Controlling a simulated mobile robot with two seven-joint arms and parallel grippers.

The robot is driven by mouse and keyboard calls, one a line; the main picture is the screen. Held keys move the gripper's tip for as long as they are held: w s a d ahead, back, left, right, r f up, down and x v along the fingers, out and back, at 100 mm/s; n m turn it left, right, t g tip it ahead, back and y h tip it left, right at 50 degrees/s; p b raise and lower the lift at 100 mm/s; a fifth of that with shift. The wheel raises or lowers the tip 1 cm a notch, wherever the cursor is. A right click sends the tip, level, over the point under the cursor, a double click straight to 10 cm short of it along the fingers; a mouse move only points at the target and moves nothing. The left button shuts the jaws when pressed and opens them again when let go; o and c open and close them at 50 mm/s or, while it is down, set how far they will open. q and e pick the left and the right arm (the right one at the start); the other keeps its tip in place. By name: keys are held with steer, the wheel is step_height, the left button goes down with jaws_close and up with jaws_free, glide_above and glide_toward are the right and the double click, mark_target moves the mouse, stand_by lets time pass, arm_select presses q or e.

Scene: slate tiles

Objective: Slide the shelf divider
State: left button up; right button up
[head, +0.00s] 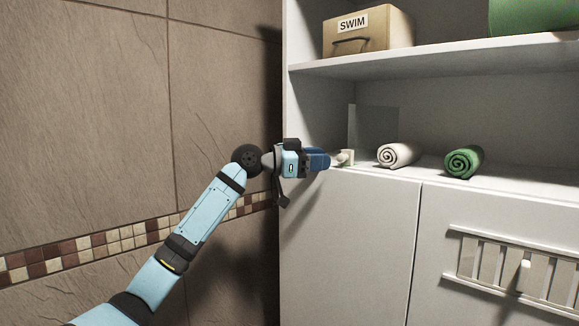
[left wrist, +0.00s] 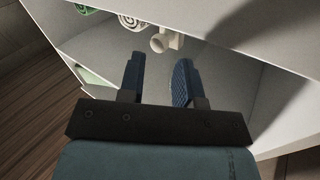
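The shelf divider (head: 372,128) is a thin, see-through grey panel standing upright on the middle shelf, left of the rolled towels. A pale knob-like handle (head: 346,157) sits at its front lower edge; the handle also shows in the left wrist view (left wrist: 167,40). My left gripper (head: 327,160) is at the shelf's front edge, just left of the handle. In the left wrist view its two blue fingers (left wrist: 160,60) are apart with nothing between them, and the handle lies just beyond the tips. My right gripper is in neither view.
A rolled white towel (head: 396,154) and a rolled green towel (head: 464,162) lie right of the divider. A SWIM box (head: 370,30) and a green item (head: 534,16) are on the upper shelf. A slotted panel (head: 520,265) is on the lower right front. A tiled wall stands left.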

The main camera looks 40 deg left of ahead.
arm_select(q)
steer(key=b+v, duration=0.3)
steer(key=v, duration=0.7)
steer(key=shift+w, duration=0.1)
